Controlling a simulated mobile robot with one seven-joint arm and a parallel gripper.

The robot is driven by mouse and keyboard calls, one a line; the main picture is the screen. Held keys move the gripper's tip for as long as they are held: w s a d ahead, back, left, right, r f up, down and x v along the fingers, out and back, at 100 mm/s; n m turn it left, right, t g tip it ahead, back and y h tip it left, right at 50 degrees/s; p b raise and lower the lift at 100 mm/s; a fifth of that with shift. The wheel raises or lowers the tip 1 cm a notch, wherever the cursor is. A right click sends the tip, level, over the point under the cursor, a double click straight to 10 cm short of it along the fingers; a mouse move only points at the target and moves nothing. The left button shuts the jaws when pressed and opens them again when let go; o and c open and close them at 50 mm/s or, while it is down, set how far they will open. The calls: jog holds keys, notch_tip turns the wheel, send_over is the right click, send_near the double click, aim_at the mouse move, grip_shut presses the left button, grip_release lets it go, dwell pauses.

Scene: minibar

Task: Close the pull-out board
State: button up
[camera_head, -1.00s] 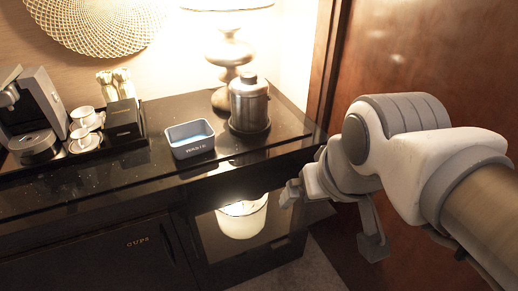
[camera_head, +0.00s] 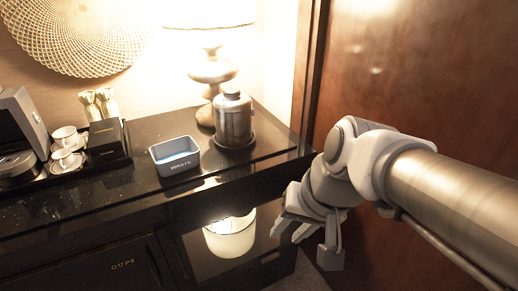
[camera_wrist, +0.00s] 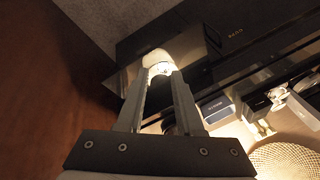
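The pull-out board (camera_head: 205,262) is a dark glossy panel below the countertop, extended out from the cabinet front. It mirrors the glowing lampshade. It also shows in the wrist view (camera_wrist: 197,62), ahead of the fingers, with the same bright reflection. My gripper (camera_head: 305,243) hangs at the board's right end in the head view, fingers pointing down. In the wrist view my gripper (camera_wrist: 160,75) has its two fingers apart with nothing between them. I cannot tell whether a finger touches the board.
The countertop (camera_head: 110,195) above holds a blue-grey open box (camera_head: 175,168), a metal canister (camera_head: 233,125), a lamp (camera_head: 212,70) and a black tray (camera_head: 95,165) with cups. A brown wooden panel (camera_head: 420,80) stands close on the right. Carpet (camera_wrist: 95,25) shows beside the cabinet.

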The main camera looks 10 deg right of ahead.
jog(key=f+m+y, duration=0.1)
jog(key=f+m, duration=0.1)
jog(key=w+f+m+y+b, duration=0.1)
jog(key=f+m, duration=0.1)
jog(key=f, duration=0.1)
jog(key=w+f+m+g+y+b, duration=0.1)
jog(key=f+m, duration=0.2)
jog(key=shift+w+a+f, duration=0.1)
jog(key=shift+w+a, duration=0.05)
jog(key=shift+a, duration=0.2)
grip_shut()
jog(key=w+d+f+m+t+h, duration=0.1)
jog(key=d+f+m+t, duration=0.1)
jog(key=d+f+m, duration=0.4)
jog(key=w+d+f+m+t+h+b, duration=0.1)
jog(key=d+f+m+t, duration=0.1)
jog(key=d+m, duration=0.7)
jog(key=w+d+f+m+t+h, duration=0.1)
jog(key=d+f+m+t, duration=0.1)
jog(key=d+f+m, duration=0.45)
jog(key=w+a+f+b, duration=0.1)
jog(key=w+f, duration=0.4)
jog(key=w, duration=0.6)
jog(key=shift+a+m+b, duration=0.35)
jog(key=shift+b, duration=0.25)
